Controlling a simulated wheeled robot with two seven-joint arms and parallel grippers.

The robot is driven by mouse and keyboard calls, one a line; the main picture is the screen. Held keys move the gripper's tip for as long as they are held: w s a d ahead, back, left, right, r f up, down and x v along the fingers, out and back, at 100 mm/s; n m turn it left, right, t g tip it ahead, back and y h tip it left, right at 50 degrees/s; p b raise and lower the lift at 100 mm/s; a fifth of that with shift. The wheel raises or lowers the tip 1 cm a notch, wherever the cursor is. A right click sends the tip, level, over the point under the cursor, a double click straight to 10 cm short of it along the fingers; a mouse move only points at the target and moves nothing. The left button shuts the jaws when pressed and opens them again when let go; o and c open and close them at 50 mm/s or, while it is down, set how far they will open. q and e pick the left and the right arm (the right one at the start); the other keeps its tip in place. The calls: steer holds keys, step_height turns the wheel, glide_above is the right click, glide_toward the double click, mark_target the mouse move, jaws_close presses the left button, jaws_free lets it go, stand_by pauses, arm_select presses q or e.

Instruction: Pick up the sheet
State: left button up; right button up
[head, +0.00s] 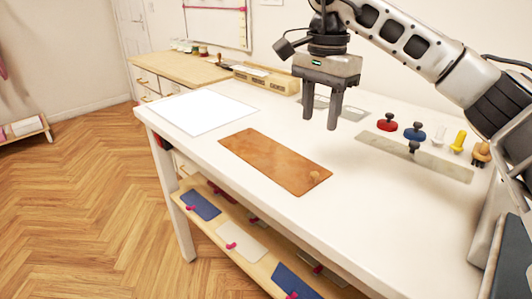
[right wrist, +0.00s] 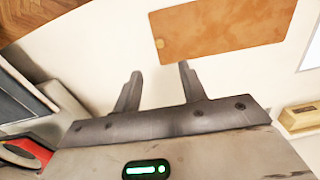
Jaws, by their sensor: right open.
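A white sheet (head: 207,111) lies flat on the left part of the white table, near its left edge. A brown rectangular piece (head: 275,160) lies flat beside it toward the front edge; it also shows at the top of the right wrist view (right wrist: 222,30). I cannot tell which of the two the task means. My right gripper (head: 320,124) hangs above the table, fingers pointing down, apart and empty, behind and to the right of the brown piece. In the right wrist view its fingers (right wrist: 158,78) are spread with bare table between them. My left gripper is not in view.
A grey flat bar with a black knob (head: 414,158) lies at right, near red (head: 387,122), blue (head: 415,131) and yellow (head: 458,141) knobbed tools. A wooden box (head: 266,78) stands at the back. A lower shelf (head: 237,225) holds coloured pieces. The table's front right is clear.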

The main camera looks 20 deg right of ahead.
glide_above(315, 173)
steer(key=f, duration=0.6)
steer(key=shift+s+a+f, duration=0.1)
steer(key=shift+a+f, duration=0.1)
steer(key=shift+f, duration=0.2)
steer(key=shift+d+f, duration=0.15)
steer(key=shift+f, duration=2.9)
steer(key=shift+c, duration=0.3)
jaws_close()
